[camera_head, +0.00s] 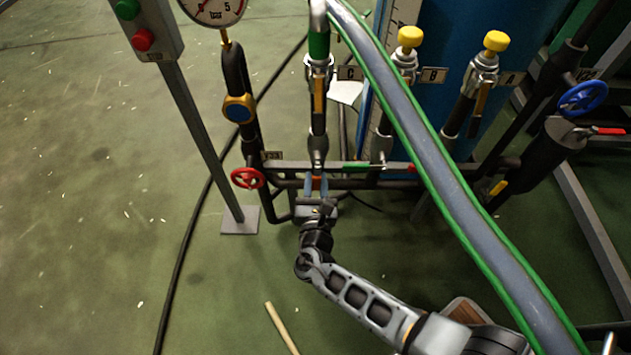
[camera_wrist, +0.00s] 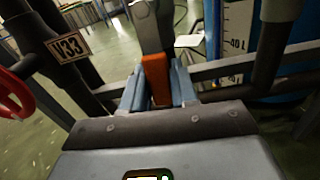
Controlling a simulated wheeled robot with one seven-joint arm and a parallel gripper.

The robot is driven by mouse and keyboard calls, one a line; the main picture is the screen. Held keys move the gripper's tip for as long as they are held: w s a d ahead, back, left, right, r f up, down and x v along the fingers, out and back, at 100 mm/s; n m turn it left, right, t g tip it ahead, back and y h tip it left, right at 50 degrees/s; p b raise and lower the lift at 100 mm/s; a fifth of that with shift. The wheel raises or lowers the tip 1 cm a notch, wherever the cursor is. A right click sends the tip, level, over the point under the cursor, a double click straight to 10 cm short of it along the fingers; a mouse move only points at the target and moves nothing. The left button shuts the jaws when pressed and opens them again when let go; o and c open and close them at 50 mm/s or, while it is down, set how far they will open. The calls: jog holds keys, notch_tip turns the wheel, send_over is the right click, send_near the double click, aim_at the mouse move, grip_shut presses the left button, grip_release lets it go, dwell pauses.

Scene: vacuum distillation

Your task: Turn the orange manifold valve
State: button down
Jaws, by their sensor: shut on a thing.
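The orange valve handle (camera_wrist: 155,78) hangs below a grey valve body (camera_wrist: 151,28) in the wrist view. The two blue-grey fingers of my gripper (camera_wrist: 158,92) stand on either side of it and are shut on it. In the head view my gripper (camera_head: 316,187) is at the manifold pipe, below the vertical pipe marked C. A little of the orange handle (camera_head: 316,182) shows between the fingers there. The handle's lower end is hidden by my gripper in the wrist view.
A red handwheel (camera_head: 247,178), also in the wrist view (camera_wrist: 14,95), is close on the left by the V33 tag (camera_wrist: 68,47). A green hose (camera_head: 430,150) crosses on the right. A post (camera_head: 190,110) stands left. Open green floor (camera_head: 90,220) lies left.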

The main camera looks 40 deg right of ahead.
jog(key=c, duration=1)
grip_release()
jog(key=shift+o, duration=0.2)
jog(key=p+v, duration=0.1)
jog(key=v, duration=0.7)
jog(key=shift+p, duration=0.3)
